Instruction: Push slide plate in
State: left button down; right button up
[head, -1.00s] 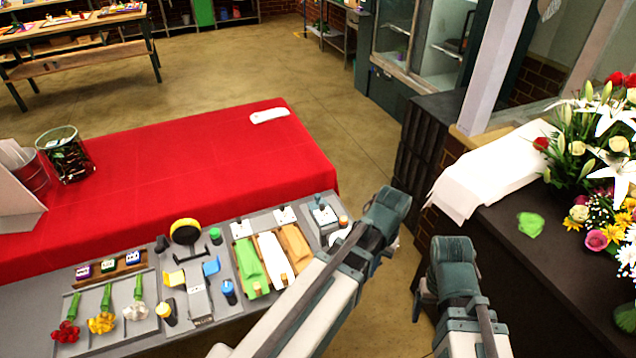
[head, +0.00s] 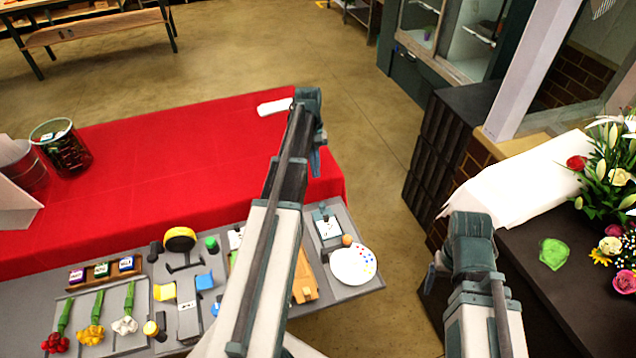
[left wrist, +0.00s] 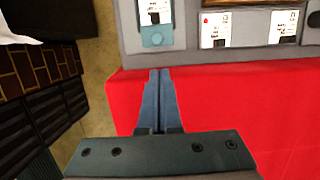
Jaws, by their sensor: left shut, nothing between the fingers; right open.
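I cannot tell for certain which part is the slide plate. A small unit with a white card and blue part (head: 325,228) is at the grey bench's right end; a blue tab (left wrist: 152,37) with a card shows in the left wrist view. My left gripper (head: 314,162) is shut and empty, pointing down over the red cloth's right end. In the left wrist view its fingertips (left wrist: 159,72) appear just short of the grey bench edge, in line with the tab. My right gripper (head: 432,278) is open by the dark counter, partly hidden by its wrist.
The grey bench (head: 225,338) holds flower stems, a yellow-topped tool, a wooden board (head: 304,278) and a round white palette (head: 353,265). My left arm hides its middle. The red cloth (head: 180,160) is mostly clear. The dark counter (head: 530,290) carries flowers.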

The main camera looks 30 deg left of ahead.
pick_arm(q)
jog(key=b+x, duration=0.9)
jog(key=x, duration=0.1)
jog(key=shift+w, duration=0.1)
pick_arm(e)
notch_tip(320, 180, down, 10)
jog(key=shift+r, duration=0.2)
pick_arm(q)
jog(key=s+d, duration=0.6)
jog(key=shift+d, duration=0.35)
jog(key=shift+w, duration=0.1)
pick_arm(e)
jog(key=shift+w, duration=0.1)
pick_arm(q)
jog(key=p+v, duration=0.9)
jog(key=v, duration=0.1)
pick_arm(e)
notch_tip(320, 180, up, 10)
jog(key=shift+a+f, duration=0.15)
jog(key=shift+a, duration=0.2)
